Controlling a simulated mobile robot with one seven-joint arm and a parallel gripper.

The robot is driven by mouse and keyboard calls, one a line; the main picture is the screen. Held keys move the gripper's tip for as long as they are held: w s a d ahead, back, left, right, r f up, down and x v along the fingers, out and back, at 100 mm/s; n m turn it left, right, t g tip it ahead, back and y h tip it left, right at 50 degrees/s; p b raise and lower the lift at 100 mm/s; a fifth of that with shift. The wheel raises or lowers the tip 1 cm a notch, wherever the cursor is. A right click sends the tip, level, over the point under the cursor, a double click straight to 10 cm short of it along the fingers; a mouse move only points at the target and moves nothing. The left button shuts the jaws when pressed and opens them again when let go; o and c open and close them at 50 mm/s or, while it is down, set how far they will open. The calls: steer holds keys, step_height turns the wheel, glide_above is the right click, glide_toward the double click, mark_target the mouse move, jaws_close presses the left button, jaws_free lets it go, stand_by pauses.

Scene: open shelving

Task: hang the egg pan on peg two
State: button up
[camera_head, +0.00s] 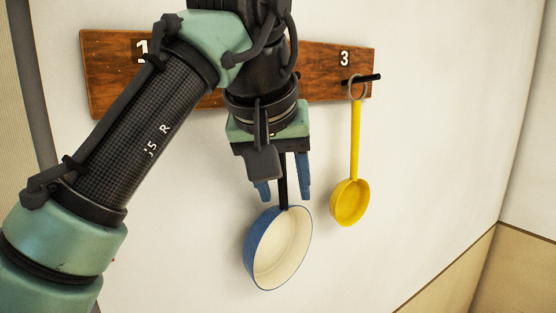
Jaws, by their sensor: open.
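A blue pan (279,248) with a cream inside and a dark handle is against the white wall below my gripper (284,190). Its handle runs up between my two blue fingers, which are apart on either side of it. The handle's upper end and peg two are hidden behind my gripper and wrist, so I cannot see what bears the pan. A small yellow pan (349,202) hangs by its ring from peg three (372,77). I cannot tell from a label which of them is the egg pan.
The wooden peg board (105,75) runs across the wall, with the numbers 1 and 3 showing. My arm covers its middle and the peg one area. The yellow pan is close to the right of my gripper. The wall farther right is clear.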

steer(key=b+v, duration=0.3)
steer(key=v, duration=0.9)
steer(key=w+d+f+m+t+h+b, duration=0.1)
steer(key=w+d+m+t+h+b, duration=0.1)
steer(key=w+d+t+h, duration=0.3)
steer(key=w+d+f+m+t+h+b, duration=0.2)
steer(key=d+t, duration=0.2)
steer(key=d, duration=0.4)
steer(key=s+a+f+n+t+y+b, duration=0.1)
steer(key=s+a+t+y, duration=0.3)
steer(key=s, duration=0.4)
steer(key=s+a+f+n+t+y+b, duration=0.1)
steer(key=s+a+n+t+y+b, duration=0.2)
steer(key=s+a+t, duration=0.3)
steer(key=shift+s+a+f+n+t+y, duration=0.2)
steer(key=shift+s+f+n+t+y, duration=0.1)
steer(key=shift+s+t+y, duration=0.7)
steer(key=shift+s+a, duration=0.1)
